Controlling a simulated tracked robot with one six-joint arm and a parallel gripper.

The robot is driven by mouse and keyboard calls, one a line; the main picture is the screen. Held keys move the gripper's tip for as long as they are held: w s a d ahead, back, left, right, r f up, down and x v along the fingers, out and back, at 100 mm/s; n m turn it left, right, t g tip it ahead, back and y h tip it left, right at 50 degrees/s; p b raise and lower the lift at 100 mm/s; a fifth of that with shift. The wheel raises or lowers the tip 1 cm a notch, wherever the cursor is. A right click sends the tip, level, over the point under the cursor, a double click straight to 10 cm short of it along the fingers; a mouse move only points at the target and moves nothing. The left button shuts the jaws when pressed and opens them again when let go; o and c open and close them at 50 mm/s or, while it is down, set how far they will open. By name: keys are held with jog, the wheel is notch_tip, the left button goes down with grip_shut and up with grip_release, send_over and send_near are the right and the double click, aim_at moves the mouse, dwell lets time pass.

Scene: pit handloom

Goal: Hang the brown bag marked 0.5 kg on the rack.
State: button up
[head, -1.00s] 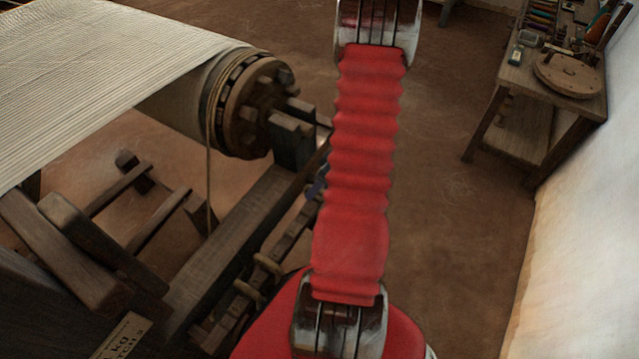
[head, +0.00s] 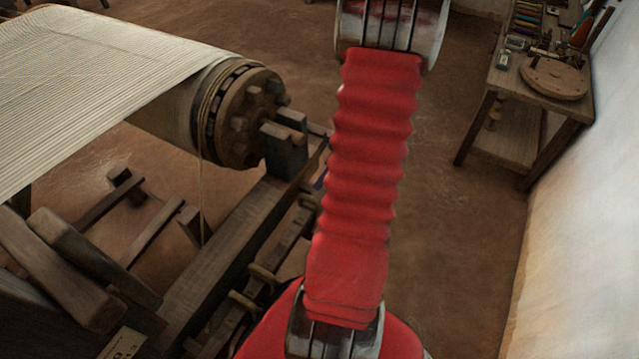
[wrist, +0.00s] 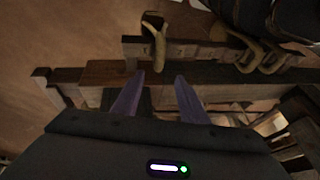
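No brown bag marked 0.5 kg can be made out in either view. A wooden rail with several curved pegs, which looks like the rack (head: 226,318), runs along the loom's side. It also crosses the upper part of the wrist view (wrist: 205,51), with one light peg (wrist: 153,38) just above my fingertips. My gripper (wrist: 158,77) has its two purple fingers apart, with nothing held between them. It points towards the rail and a dark beam. I cannot tell whether it touches either. In the head view my red arm hides most of my gripper.
The loom's cloth beam (head: 243,115) with pale cloth (head: 90,75) fills the left. A pale lettered sign (head: 122,345) is at the bottom left. A wooden bench (head: 535,110) with spools and a round wooden disc stands at the right by a white wall. The floor between is clear.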

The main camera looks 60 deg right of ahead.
jog(key=shift+v, duration=1.15)
jog(key=w+a+r, duration=0.1)
jog(key=a+r, duration=0.8)
jog(key=a, duration=0.3)
jog(key=a+r+h, duration=0.1)
jog(key=a+r, duration=0.8)
jog(key=a, duration=0.4)
jog(key=w+a+r+t+h, duration=0.1)
jog(key=a+r, duration=0.8)
jog(key=a, duration=0.3)
jog(key=shift+w+a+m, duration=0.3)
jog(key=shift+w+a, duration=0.05)
